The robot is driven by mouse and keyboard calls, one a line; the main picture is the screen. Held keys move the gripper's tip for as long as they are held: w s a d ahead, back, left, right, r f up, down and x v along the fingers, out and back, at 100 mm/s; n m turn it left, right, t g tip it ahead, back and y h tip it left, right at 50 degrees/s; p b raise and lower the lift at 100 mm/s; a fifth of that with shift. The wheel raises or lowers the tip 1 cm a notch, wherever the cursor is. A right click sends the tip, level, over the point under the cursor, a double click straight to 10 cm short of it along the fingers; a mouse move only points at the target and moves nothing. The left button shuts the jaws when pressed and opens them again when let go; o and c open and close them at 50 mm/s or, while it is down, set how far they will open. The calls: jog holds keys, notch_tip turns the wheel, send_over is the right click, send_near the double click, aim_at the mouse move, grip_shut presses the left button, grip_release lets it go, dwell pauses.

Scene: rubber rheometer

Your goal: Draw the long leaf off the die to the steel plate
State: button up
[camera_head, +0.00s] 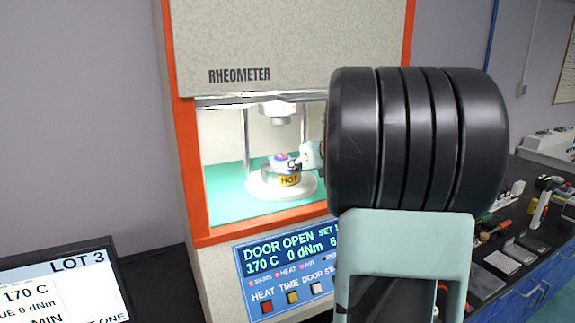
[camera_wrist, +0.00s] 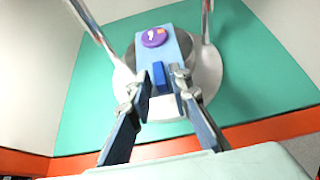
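The long leaf (camera_wrist: 178,45) is a light blue strip lying on the round die (camera_wrist: 205,72) in the wrist view. A purple disc (camera_wrist: 154,37) and a small orange patch sit on its far part, and a dark blue raised tab (camera_wrist: 159,76) stands nearer me. My gripper (camera_wrist: 160,82) has its fingertips apart on either side of the tab, with gaps visible; it is open. In the head view the die (camera_head: 289,181) carries a yellow HOT label, and my gripper (camera_head: 303,162) reaches it from the right, partly hidden by my arm. I cannot identify the steel plate with certainty.
The rheometer (camera_head: 280,55) has an orange-framed opening with upright posts and a green floor (camera_head: 228,190). Its panel (camera_head: 285,270) reads DOOR OPEN and 170 C. A LOT 3 screen (camera_head: 65,285) stands left. A cluttered dark bench (camera_head: 530,215) is at right.

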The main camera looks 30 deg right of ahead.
grip_shut()
jog(key=shift+r, duration=0.1)
jog(key=shift+r+p, duration=0.4)
jog(key=shift+p, duration=0.1)
jog(key=shift+r, duration=0.1)
jog(key=shift+r+p, duration=0.55)
jog(key=shift+r, duration=0.05)
jog(key=shift+s, duration=0.15)
